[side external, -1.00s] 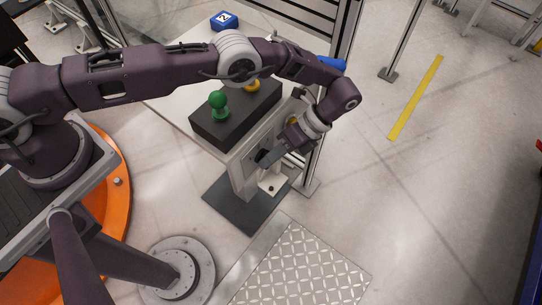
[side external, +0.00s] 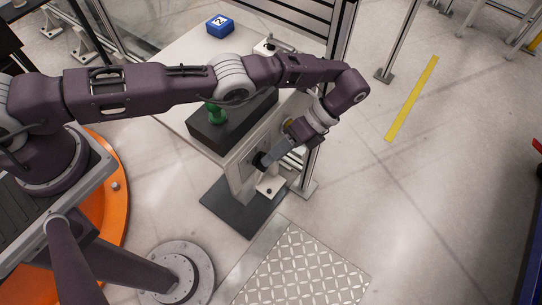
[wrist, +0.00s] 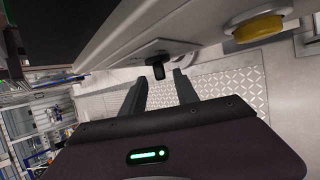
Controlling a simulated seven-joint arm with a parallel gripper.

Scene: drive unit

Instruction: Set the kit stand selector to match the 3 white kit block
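The selector is a small black knob (wrist: 157,69) on the pale front panel of the kit stand (wrist: 120,45). In the side view the knob (side external: 259,160) is partly hidden by my gripper. My gripper (wrist: 158,82) is open, with the two fingers apart and the knob just ahead of the gap between them. In the side view my gripper (side external: 267,157) is close to the panel; contact cannot be told.
A black box (side external: 215,137) with a green knobbed piece (side external: 215,114) stands on the white table (side external: 182,62). A yellow button (wrist: 258,28) sits on the panel to the right of the knob. A metal frame post (side external: 340,50) rises close behind my wrist.

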